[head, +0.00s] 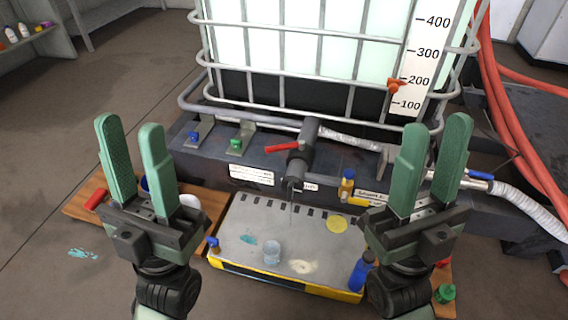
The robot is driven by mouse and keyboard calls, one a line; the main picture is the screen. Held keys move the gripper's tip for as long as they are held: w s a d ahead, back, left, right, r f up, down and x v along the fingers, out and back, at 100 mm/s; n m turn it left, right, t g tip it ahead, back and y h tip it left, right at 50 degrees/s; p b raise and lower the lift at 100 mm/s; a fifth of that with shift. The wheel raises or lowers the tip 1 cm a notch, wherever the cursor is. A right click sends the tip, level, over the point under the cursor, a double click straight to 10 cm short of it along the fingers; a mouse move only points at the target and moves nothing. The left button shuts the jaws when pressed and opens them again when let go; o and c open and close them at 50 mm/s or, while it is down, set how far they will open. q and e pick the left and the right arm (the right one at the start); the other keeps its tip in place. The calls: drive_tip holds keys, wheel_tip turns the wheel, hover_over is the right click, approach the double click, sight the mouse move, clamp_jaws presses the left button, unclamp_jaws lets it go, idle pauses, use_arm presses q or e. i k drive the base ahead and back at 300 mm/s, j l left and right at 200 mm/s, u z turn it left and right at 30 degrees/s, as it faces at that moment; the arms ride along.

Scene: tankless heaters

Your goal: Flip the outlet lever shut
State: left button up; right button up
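The outlet valve (299,165) is a dark grey spout at the bottom front of the caged tank (285,60). Its red outlet lever (282,148) sticks out to the left, across the spout. A thin streak shows below the spout's mouth; I cannot tell clearly whether it is flowing liquid. My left gripper (129,130) is open and empty, well left of the lever. My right gripper (434,132) is open and empty, to the right of the valve. Neither gripper touches anything.
Red hoses (500,100) and a pale corrugated hose (530,208) lie at right. Space before the lever looks clear.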

sight(282, 147)
drive_tip(key=i+j+z, duration=0.25)
drive_tip(key=i+z, duration=0.25)
drive_tip(key=i+j+z, duration=0.2)
drive_tip(key=j+z, duration=0.15)
drive_tip(key=z, duration=0.15)
